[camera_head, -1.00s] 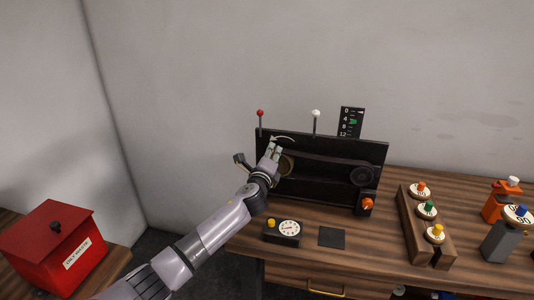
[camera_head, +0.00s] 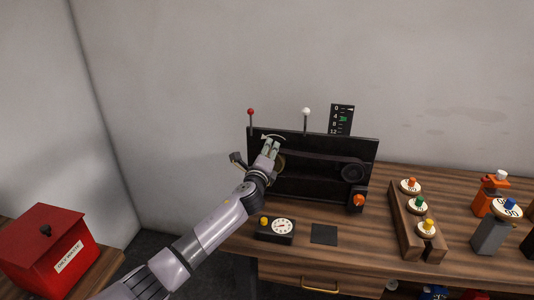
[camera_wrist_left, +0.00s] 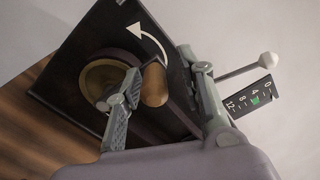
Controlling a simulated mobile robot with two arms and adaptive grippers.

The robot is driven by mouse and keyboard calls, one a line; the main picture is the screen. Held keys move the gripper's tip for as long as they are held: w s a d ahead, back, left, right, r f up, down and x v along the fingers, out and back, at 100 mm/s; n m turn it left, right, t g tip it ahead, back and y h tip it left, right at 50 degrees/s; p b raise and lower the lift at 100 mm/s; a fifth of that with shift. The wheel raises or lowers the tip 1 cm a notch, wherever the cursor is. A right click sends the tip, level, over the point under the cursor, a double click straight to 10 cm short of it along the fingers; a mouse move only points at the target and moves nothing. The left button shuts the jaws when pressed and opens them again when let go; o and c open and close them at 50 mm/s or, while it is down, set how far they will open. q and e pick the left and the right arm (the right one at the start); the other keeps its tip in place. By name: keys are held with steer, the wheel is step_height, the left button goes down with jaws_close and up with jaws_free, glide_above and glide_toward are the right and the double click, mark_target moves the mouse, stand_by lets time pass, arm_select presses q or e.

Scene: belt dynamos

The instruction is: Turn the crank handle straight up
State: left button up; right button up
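The crank's brown wooden handle (camera_wrist_left: 154,85) shows between the fingers of my left gripper in the left wrist view. A round brass-coloured hub (camera_wrist_left: 97,79) lies beside it on the dark panel (camera_wrist_left: 82,42), partly hidden by one finger. A white curved arrow (camera_wrist_left: 148,38) is marked on the panel above the handle. My left gripper (camera_wrist_left: 164,88) is open around the handle, with a visible gap on at least one side; contact is unclear. In the head view my left gripper (camera_head: 270,149) is at the panel's left part and hides the handle. My right gripper is not in view.
The panel carries a belt to a dark pulley (camera_head: 354,172), an orange knob (camera_head: 359,200) and a scale (camera_head: 342,119). A dial box (camera_head: 275,229) and a dark square pad (camera_head: 324,234) lie in front. A wooden rack (camera_head: 408,230) stands right; a red box (camera_head: 47,252) stands left.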

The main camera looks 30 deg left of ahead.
arm_select(q)
steer(key=shift+a+f, duration=0.1)
steer(key=shift+a, duration=0.15)
steer(key=shift+s, duration=0.15)
steer(key=shift+s+f, duration=0.1)
steer(key=shift+s, duration=0.1)
steer(key=v, duration=1.1)
steer(key=shift+s+d, duration=0.2)
steer(key=shift+s, duration=0.05)
